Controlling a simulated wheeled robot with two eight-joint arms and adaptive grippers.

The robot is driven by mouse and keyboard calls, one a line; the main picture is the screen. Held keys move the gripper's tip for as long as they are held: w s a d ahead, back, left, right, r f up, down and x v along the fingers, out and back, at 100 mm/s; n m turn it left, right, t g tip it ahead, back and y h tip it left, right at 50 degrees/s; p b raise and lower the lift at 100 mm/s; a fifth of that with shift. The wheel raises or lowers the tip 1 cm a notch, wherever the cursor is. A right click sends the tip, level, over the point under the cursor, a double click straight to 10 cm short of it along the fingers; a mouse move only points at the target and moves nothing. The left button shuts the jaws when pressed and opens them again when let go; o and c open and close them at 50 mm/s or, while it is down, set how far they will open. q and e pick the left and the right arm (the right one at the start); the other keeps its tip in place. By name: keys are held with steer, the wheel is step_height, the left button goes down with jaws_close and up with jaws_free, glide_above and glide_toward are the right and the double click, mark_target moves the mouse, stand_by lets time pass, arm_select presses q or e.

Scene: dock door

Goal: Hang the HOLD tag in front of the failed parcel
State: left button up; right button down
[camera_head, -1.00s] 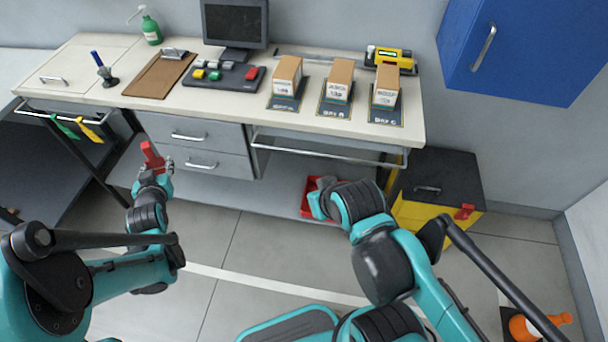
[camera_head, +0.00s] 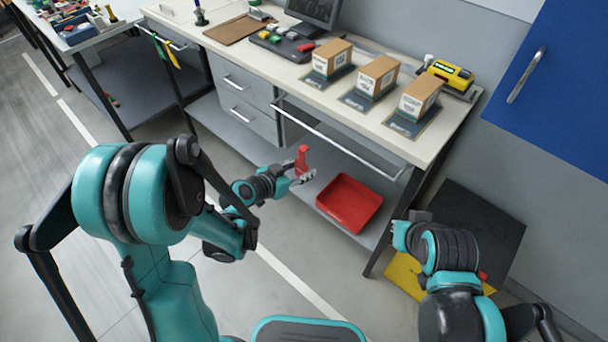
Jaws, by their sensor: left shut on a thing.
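My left gripper (camera_head: 300,176) is shut on a red tag (camera_head: 302,158), held upright in front of the bench, below the height of its top. Any writing on the tag is too small to read. Three brown parcels stand on dark bay mats on the bench: a left parcel (camera_head: 332,56), a middle parcel (camera_head: 377,74) and a right parcel (camera_head: 420,95). Their labels are too small to read, so I cannot tell which one failed. My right gripper (camera_head: 398,236) is low at the right, in front of the yellow and black case; its fingers do not show clearly.
A metal rail (camera_head: 340,140) runs along the bench front. A red tray (camera_head: 350,202) lies on the lower shelf. A yellow device (camera_head: 447,74) stands behind the parcels. A green and a yellow tag (camera_head: 170,54) hang at the left. A blue cabinet (camera_head: 550,85) juts out at upper right.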

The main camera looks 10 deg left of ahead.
arm_select(q)
steer(key=shift+d, duration=0.3)
steer(key=shift+w+d+r, duration=0.1)
steer(key=shift+w+d, duration=0.2)
steer(key=shift+w, duration=0.05)
steer(key=r+x, duration=0.1)
steer(key=x, duration=0.6)
steer(key=shift+w+d+r, duration=0.15)
steer(key=shift+w+d, duration=0.35)
steer(key=shift+w, duration=0.1)
steer(key=o, duration=1)
steer(key=shift+c, duration=0.2)
